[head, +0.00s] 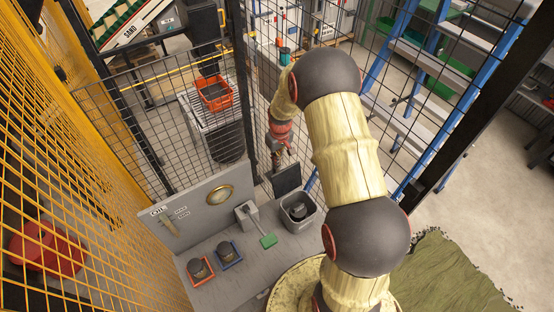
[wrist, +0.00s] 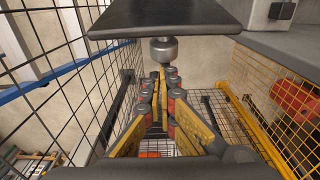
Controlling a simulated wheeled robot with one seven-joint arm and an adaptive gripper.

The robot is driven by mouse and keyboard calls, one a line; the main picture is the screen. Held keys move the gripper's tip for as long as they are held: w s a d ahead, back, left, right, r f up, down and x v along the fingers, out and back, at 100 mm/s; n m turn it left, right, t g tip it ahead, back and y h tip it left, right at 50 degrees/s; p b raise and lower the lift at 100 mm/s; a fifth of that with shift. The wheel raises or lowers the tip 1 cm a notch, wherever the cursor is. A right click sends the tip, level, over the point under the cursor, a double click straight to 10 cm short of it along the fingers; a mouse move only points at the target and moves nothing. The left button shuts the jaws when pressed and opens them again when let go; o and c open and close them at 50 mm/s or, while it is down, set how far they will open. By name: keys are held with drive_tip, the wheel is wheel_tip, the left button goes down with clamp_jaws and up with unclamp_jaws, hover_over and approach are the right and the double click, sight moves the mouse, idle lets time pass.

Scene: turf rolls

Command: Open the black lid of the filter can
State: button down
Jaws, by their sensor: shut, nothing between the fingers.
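The filter can (head: 299,222) is a grey square bin at the right end of the grey bench. Its mouth is uncovered, and a dark round thing shows inside. The black lid (head: 287,179) stands up steeply at the can's back edge. In the wrist view the lid (wrist: 165,16) is a dark plate across the top, with a round grey knob (wrist: 164,50) on it. My gripper (head: 281,160) is just behind and above the lid. In the wrist view its fingers (wrist: 160,76) are together and empty, close to the knob; I cannot tell whether they touch it.
Left of the can are a lever with a green pad (head: 268,241), an orange tray (head: 200,270) and a blue tray (head: 229,255), each with a dark round part. An upright grey OIL panel (head: 190,205) backs the bench. Black mesh fencing (head: 190,130) stands close behind.

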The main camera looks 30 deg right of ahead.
drive_tip(key=shift+s+r+t+b, duration=0.7)
drive_tip(key=shift+s+r+b, duration=0.25)
drive_tip(key=shift+s+b, duration=0.4)
drive_tip(key=shift+w, duration=0.1)
